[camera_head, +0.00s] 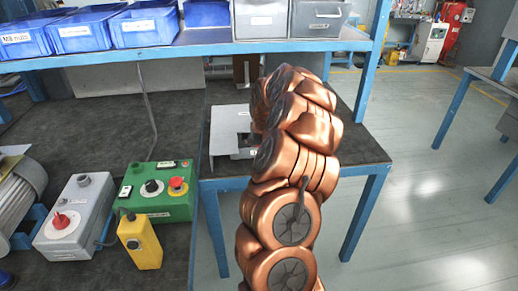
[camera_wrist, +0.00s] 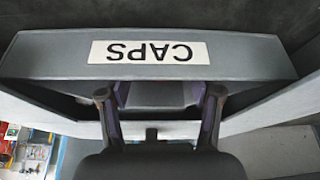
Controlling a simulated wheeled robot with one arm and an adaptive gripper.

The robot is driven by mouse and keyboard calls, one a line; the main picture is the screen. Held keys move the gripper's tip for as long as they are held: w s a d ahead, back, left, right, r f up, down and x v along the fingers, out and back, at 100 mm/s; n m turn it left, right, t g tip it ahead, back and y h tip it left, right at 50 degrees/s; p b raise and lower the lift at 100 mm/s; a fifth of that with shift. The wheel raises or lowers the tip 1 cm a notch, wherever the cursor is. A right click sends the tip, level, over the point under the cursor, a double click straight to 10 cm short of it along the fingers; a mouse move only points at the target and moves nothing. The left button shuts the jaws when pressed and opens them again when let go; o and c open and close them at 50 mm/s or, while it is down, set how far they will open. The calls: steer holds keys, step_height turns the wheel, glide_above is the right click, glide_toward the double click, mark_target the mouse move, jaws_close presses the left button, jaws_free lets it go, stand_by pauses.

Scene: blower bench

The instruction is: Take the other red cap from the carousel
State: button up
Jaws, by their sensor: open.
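My gripper (camera_wrist: 160,95) is open in the wrist view, its two fingers apart, with nothing seen between them but grey surfaces. It is at a grey holder (camera_wrist: 250,57) whose front carries a white label reading "CAPS", upside down in this view. No red cap can be made out in either view. In the head view, a light grey stand (camera_head: 226,128) on the dark bench shows left of my arm. My arm covers its right part and hides my gripper there. I cannot tell whether this stand is the carousel.
A green control box (camera_head: 160,205) with a red button, a grey box (camera_head: 75,228) with a red knob and a yellow box (camera_head: 140,243) stand left of my arm. A blue shelf (camera_head: 190,49) with blue and grey bins spans above. Open floor (camera_head: 430,190) lies right.

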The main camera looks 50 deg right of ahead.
steer(key=c, duration=0.8)
